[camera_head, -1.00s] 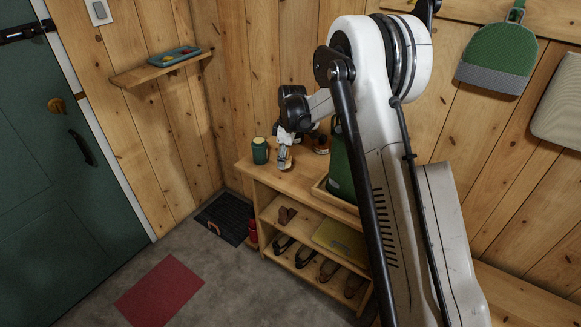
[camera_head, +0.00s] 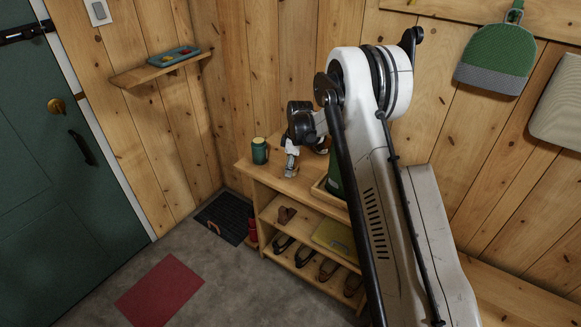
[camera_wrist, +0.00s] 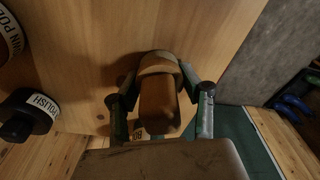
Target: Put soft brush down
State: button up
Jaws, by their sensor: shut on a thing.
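The soft brush (camera_wrist: 158,105) shows in the wrist view as a brown wooden block between the two fingers of my gripper (camera_wrist: 161,98). My gripper is shut on it. The brush is over the wooden top of the shoe shelf (camera_wrist: 95,30); I cannot tell whether it touches the wood. In the head view, my gripper (camera_head: 291,170) is low at the front left of the shelf top (camera_head: 251,171), and the brush cannot be made out clearly there.
A green cup-like container (camera_head: 259,151) stands left of my gripper. In the wrist view, a dark polish container (camera_wrist: 28,115) and another labelled one (camera_wrist: 10,35) are at the left. A wooden tray (camera_head: 321,193) with a green item is to the right.

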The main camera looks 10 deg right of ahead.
jog(key=shift+f, duration=0.2)
jog(key=o, duration=1.2)
jog(key=shift+r, duration=0.15)
jog(key=r, duration=0.4)
jog(key=d+r, duration=0.1)
jog(key=r, duration=0.7)
jog(key=shift+s+d, duration=0.2)
jog(key=shift+s, duration=0.1)
